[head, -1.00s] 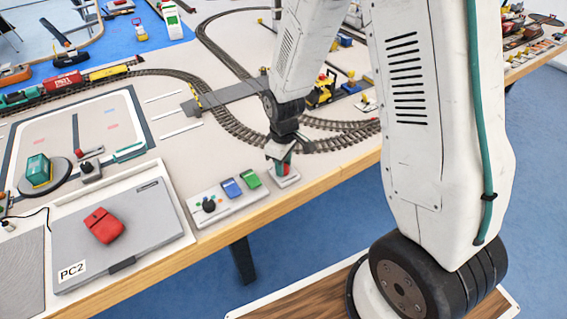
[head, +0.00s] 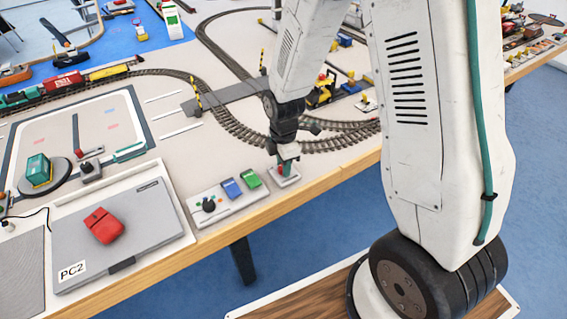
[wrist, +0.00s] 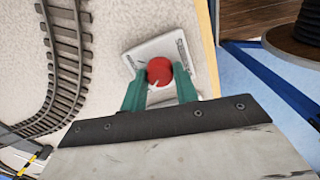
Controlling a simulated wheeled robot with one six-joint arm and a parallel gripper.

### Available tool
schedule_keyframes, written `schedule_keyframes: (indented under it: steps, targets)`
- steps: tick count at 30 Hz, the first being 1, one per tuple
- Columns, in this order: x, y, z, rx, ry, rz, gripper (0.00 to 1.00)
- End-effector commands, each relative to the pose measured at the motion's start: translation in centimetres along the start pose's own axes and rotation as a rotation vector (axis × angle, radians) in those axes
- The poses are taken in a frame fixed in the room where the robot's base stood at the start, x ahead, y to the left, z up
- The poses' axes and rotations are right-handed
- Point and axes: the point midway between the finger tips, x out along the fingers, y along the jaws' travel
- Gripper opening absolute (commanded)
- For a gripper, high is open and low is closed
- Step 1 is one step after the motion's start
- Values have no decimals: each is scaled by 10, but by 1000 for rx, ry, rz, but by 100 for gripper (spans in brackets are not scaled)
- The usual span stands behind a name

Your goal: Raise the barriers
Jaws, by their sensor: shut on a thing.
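Two yellow-and-black striped barriers stand by the grey road crossing in the head view: the left barrier (head: 197,94) is raised and slightly tilted, and the far barrier (head: 262,62) is upright. In the wrist view one striped barrier (wrist: 39,154) shows at the lower left edge. A round red knob (wrist: 159,71) with a white mark sits on a white plate (wrist: 183,45) near the table edge. My gripper (wrist: 159,76) is shut on the red knob, a green finger on each side. In the head view my gripper (head: 285,162) hides most of the knob.
Curved rail track (head: 235,125) runs behind the knob. A white control panel (head: 226,208) with a black knob and blue and green switches is left of it. A grey laptop (head: 130,225) bearing a red object lies further left. The table's wooden edge (head: 250,222) is close in front.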

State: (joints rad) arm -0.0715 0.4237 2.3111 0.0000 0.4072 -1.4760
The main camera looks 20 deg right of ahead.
Motion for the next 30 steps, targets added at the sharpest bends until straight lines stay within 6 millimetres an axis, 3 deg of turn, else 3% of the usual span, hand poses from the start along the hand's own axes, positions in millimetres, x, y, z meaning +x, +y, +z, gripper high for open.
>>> schedule_keyframes:
  steps: [10, 27, 28, 30]
  targets:
    - [-1, 1, 0, -145, 0, 2, 7]
    - [-1, 1, 0, -173, 0, 3, 7]
    - [-1, 1, 0, -172, 0, 3, 38]
    - [-1, 1, 0, -172, 0, 3, 51]
